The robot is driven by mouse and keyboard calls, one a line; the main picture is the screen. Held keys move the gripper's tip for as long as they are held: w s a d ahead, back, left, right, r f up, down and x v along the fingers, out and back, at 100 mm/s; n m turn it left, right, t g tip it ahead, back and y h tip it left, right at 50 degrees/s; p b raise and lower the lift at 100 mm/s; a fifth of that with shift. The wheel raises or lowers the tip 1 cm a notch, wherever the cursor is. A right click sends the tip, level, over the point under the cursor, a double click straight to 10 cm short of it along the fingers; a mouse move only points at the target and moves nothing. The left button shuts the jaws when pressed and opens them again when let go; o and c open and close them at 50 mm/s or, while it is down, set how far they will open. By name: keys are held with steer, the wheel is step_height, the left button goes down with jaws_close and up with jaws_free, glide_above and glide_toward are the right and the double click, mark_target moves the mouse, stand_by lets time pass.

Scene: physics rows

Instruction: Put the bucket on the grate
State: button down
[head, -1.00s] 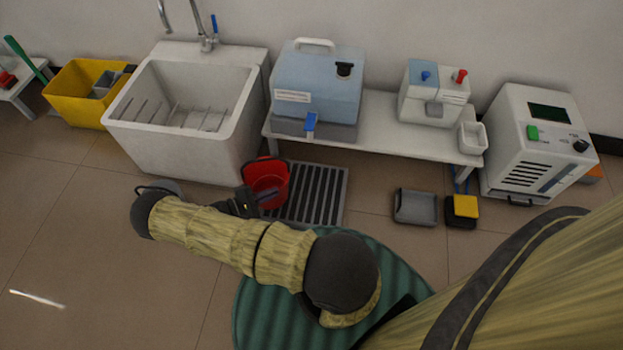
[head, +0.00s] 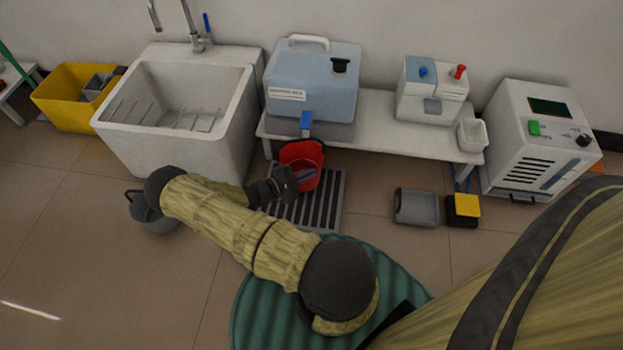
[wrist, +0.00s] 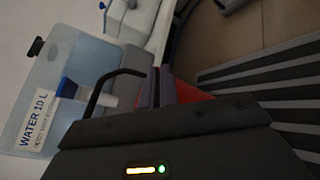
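The red bucket (head: 316,151) is at the back of the slatted floor grate (head: 335,205), in front of the low bench. I cannot tell whether it hangs above the grate or touches it. My gripper (head: 299,178) reaches it from the left, its fingers at the bucket's near side, and looks shut on it. In the wrist view, the close-set fingers (wrist: 156,88) stand against a strip of the red bucket (wrist: 187,90); the rest of the bucket is hidden by my gripper's body. The grate (wrist: 265,82) shows at right there.
A blue water tank (head: 312,85) stands on the white bench (head: 385,132), its tap above the bucket. The white sink (head: 180,125) is left of it. A grey bucket (head: 152,218) stands left of my arm. Grey and yellow items (head: 416,207) lie right of the grate.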

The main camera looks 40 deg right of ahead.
steer(key=f+b, duration=0.1)
steer(key=d+f+b, duration=0.1)
steer(key=f+b, duration=0.1)
steer(key=shift+s+d+f+b, duration=0.15)
steer(key=shift+d+f+b, duration=0.1)
steer(key=shift+b, duration=0.05)
steer(key=c, duration=1.6)
jaws_free()
steer(key=shift+a, duration=0.1)
